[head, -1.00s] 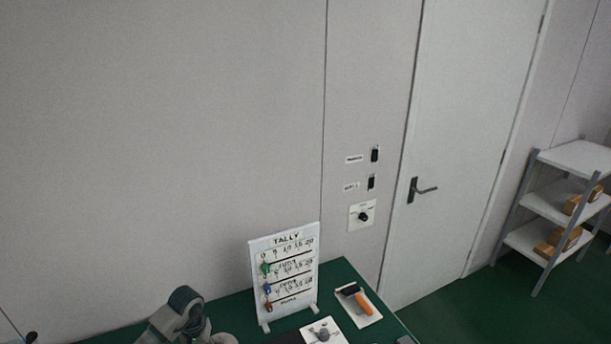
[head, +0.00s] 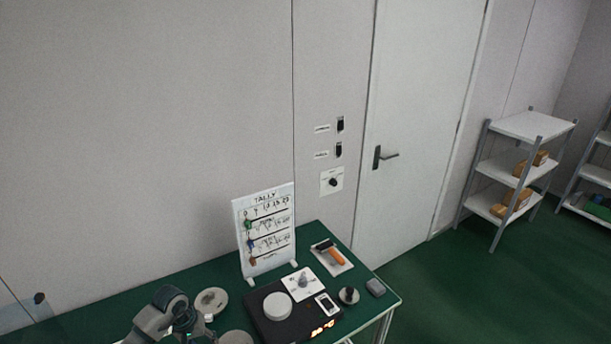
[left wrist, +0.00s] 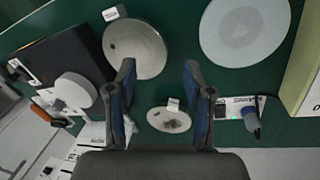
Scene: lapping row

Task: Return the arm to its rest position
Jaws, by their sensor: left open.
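My left arm (head: 168,312) stands at the bottom left of the head view, over the green bench (head: 130,298); its fingertips cannot be made out there. In the left wrist view my left gripper (left wrist: 160,88) has its two blue-padded fingers apart with nothing between them. A small speckled disc (left wrist: 169,120) lies on the bench beyond the gap, and a larger grey disc (left wrist: 135,48) lies behind the left finger. A wide pale disc (left wrist: 245,30) is to the right. My right gripper is in neither view.
A white tally board (head: 265,235) stands on the bench. An orange-handled brush (head: 333,255) lies behind. Open floor (head: 430,290) and shelves (head: 515,165) are at right.

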